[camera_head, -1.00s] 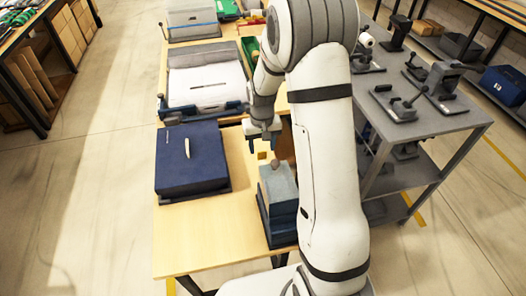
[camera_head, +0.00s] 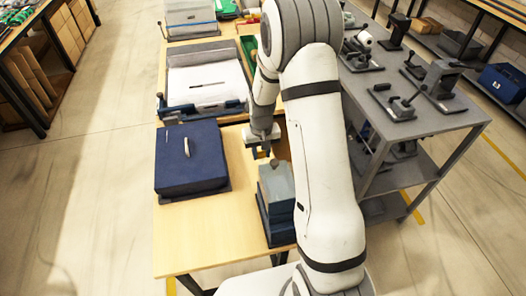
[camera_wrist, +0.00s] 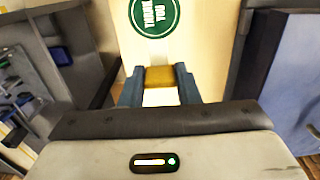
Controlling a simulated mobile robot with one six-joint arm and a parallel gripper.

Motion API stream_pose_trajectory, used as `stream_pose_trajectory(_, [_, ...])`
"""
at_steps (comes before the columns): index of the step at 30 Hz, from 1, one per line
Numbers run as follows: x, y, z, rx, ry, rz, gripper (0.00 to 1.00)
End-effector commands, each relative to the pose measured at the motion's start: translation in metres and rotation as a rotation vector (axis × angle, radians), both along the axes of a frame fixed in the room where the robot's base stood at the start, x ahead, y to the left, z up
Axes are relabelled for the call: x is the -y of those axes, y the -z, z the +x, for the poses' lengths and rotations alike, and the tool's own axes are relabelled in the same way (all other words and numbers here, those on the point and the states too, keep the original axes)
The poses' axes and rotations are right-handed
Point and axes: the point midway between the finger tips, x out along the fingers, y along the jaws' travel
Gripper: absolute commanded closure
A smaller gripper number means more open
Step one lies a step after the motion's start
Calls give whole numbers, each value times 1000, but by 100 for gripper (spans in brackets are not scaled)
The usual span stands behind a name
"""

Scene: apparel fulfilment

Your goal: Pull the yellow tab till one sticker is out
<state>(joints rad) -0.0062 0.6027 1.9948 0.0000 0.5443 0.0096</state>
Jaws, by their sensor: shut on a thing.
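My gripper (camera_wrist: 158,88) is shut on the yellow tab (camera_wrist: 160,77), which sits between its two blue fingers in the wrist view. A round green sticker reading "THANK YOU" (camera_wrist: 155,14) lies on a pale surface just beyond the tab, cut off by the top edge. In the head view my gripper (camera_head: 264,148) points down over the wooden table, just behind the grey-topped blue unit (camera_head: 277,184). In that view the tab is too small to make out clearly between the fingers.
A dark blue box (camera_head: 190,163) with a pale handle stands left of my gripper on the wooden table (camera_head: 205,240). A grey tray with white sheets (camera_head: 205,82) is behind it. A grey cart (camera_head: 425,123) with several devices stands right. The table's front left is clear.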

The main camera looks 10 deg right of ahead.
Motion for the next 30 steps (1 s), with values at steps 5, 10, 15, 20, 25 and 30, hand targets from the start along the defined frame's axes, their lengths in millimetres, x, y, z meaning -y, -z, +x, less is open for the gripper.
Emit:
stream_pose_trajectory(5, [0, 0, 0, 0, 0, 0, 96])
stream_pose_trajectory(10, [0, 0, 0, 0, -1, 0, 100])
stream_pose_trajectory(15, [-1, 1, -4, 1, -1, 0, 100])
stream_pose_trajectory(20, [-1, 1, -13, 1, -1, 0, 100])
stream_pose_trajectory(25, [-1, 0, -13, 0, -2, 0, 100])
stream_pose_trajectory(30, [-1, 0, -13, 0, -2, 0, 60])
